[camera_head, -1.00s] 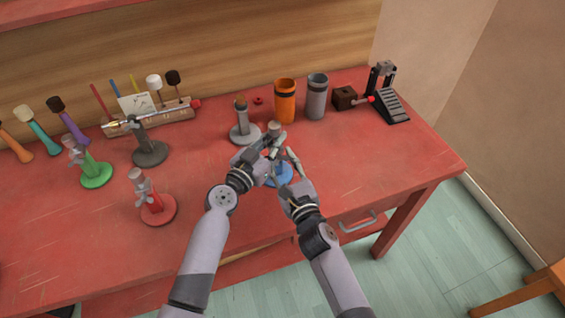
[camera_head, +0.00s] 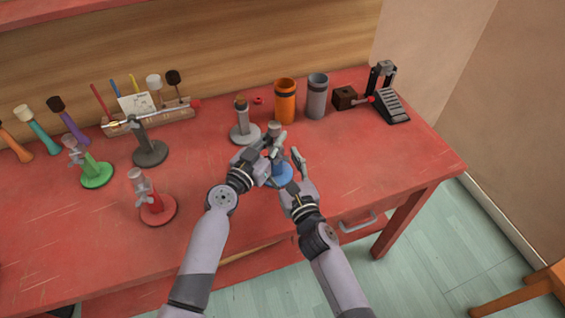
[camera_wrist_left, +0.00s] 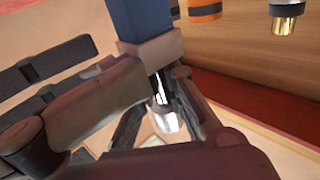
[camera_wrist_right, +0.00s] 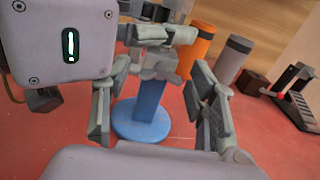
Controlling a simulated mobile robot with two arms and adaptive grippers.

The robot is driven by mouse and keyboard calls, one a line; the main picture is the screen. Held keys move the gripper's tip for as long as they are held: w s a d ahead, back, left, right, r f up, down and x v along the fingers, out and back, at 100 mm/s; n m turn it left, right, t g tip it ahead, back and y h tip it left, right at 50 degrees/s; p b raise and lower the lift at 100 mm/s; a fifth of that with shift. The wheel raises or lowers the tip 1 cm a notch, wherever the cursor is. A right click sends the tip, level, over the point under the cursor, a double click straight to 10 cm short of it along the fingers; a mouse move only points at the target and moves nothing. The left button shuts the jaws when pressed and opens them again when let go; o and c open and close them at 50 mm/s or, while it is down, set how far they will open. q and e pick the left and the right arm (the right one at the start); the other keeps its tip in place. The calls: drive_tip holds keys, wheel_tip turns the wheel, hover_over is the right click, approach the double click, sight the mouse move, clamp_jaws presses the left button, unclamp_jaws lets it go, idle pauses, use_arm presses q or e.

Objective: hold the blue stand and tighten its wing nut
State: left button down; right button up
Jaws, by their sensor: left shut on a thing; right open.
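The blue stand (camera_head: 284,179) stands on the red table, with its round base and post clear in the right wrist view (camera_wrist_right: 142,122). A grey collar and wing nut (camera_wrist_right: 160,66) sit at the top of the blue post. My left gripper (camera_head: 268,153) is shut on the upper part of the stand, and its own fingers hide much of that grip. My right gripper (camera_head: 294,172) is open on the near right side of the stand. Its fingers (camera_wrist_right: 155,108) are spread, with the blue post seen between them; I cannot tell any contact.
A light grey stand (camera_head: 243,128) is just behind. Orange (camera_head: 285,100) and grey (camera_head: 317,97) cylinders and a black pedal (camera_head: 391,105) stand farther back. Dark grey (camera_head: 150,152), green (camera_head: 96,175) and red (camera_head: 157,209) stands are left. The table's right side is clear.

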drive_tip(key=v, duration=1.2)
idle(0.3)
use_arm(q)
drive_tip(key=c, duration=1.6)
unclamp_jaws()
